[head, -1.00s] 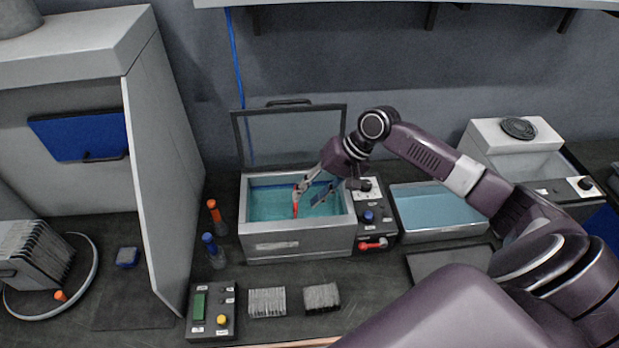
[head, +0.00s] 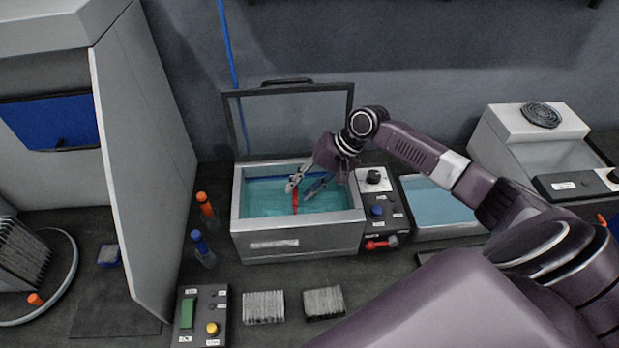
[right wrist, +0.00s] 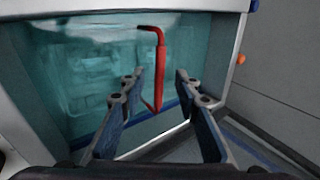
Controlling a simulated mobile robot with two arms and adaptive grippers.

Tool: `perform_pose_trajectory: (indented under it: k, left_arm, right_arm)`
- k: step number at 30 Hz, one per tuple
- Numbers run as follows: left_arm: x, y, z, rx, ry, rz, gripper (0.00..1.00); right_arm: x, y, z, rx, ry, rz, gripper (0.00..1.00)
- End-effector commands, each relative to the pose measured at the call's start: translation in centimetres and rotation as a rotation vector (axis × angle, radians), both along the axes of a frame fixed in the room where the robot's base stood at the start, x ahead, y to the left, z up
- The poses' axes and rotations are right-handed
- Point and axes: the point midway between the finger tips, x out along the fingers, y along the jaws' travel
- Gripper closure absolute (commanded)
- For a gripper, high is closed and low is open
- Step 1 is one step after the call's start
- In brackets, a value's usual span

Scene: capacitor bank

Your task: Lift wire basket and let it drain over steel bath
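The steel bath (head: 298,243) stands open on the bench, its glass lid (head: 290,120) raised at the back, with teal liquid inside. A red handle (head: 295,200) stands up from the liquid. In the right wrist view this red handle (right wrist: 161,75) has a bent top and lies in the picture between my fingertips. The wire basket itself is hard to make out; only faint blurred shapes show under the liquid. My right gripper (head: 306,188) is over the bath, and in its wrist view (right wrist: 159,78) the fingers are apart, with no grip visible. My left gripper is out of view.
A control panel (head: 377,212) with knobs and a red valve adjoins the bath's right side. A second bath (head: 430,205) of blue liquid is farther right. Orange-capped (head: 207,208) and blue-capped (head: 203,250) bottles stand left. A grey cabinet wall (head: 150,160) rises beyond them.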

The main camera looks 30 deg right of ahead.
Motion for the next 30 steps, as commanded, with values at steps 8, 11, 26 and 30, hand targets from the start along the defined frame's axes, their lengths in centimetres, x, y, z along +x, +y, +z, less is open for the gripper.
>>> perform_pose_trajectory:
  k: [8, 11, 26, 30]
  left_arm:
    - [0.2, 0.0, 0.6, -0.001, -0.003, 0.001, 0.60]
    - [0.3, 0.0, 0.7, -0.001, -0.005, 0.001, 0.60]
    - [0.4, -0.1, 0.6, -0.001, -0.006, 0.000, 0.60]
    - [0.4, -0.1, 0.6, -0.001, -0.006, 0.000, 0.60]
  right_arm:
    - [0.9, 1.5, -2.5, 0.000, 0.000, 0.000, 0.70]
    - [1.0, 1.6, -2.8, 0.000, 0.000, 0.000, 0.70]
    - [0.9, 1.6, -2.8, -0.001, 0.000, 0.001, 1.00]
    - [0.9, 1.6, -2.8, -0.001, 0.000, 0.001, 1.00]
